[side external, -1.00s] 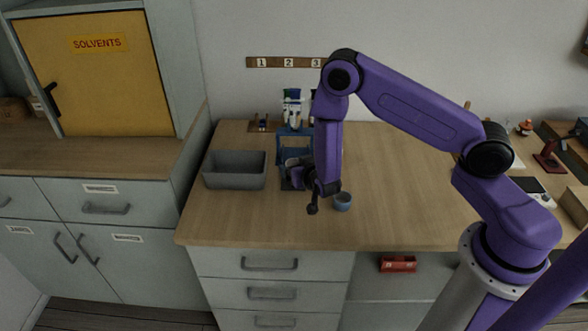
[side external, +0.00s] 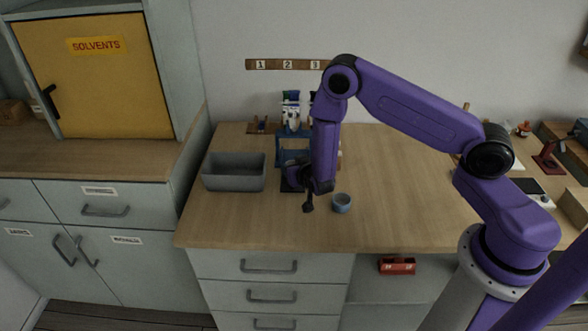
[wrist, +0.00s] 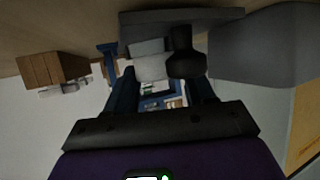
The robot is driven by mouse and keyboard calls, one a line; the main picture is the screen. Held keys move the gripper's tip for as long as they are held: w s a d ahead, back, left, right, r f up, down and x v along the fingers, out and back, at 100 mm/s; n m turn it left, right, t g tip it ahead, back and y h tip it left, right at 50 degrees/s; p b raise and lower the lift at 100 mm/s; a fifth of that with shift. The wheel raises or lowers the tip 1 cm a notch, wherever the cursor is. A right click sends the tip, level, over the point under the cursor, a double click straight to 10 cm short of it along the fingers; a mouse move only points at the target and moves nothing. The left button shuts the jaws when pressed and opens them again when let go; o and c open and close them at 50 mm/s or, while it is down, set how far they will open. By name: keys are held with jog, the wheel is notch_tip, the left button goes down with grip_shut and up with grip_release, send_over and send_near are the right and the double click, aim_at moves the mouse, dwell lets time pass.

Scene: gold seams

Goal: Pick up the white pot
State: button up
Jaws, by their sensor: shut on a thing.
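The white pot (wrist: 152,67) shows in the wrist view between my fingers, with a dark round part beside it. My gripper (wrist: 162,80) is shut on it; the exact contact is partly hidden. A dark flat plate (wrist: 180,17) shows behind the pot in this view. In the side view my gripper (side external: 292,172) is small and dark in front of the blue stand (side external: 283,150), and my forearm covers part of it. I cannot make out the pot there.
A grey bin (side external: 234,185) stands left of my gripper. White items (side external: 291,112) stand at the blue stand. The right middle of the bench (side external: 400,195) is clear.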

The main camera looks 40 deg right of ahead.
jog(key=shift+r, duration=0.1)
jog(key=shift+r, duration=0.5)
notch_tip(320, 180, up, 2)
jog(key=shift+s+r, duration=4.85)
jog(key=shift+s, duration=2.05)
jog(key=shift+w+a+r+n+t+y, duration=0.15)
jog(key=shift+w+r+n+y, duration=0.15)
jog(key=shift+w+n+y, duration=0.5)
jog(key=shift+w+d+r+n+t+y, duration=0.1)
jog(key=shift+w+r+n+t+y, duration=0.15)
jog(key=shift+w+n+y, duration=0.5)
jog(key=shift+w+a+r+n+t+y, duration=0.1)
jog(key=shift+w+r+n+y, duration=0.2)
jog(key=shift+w+n+y, duration=0.45)
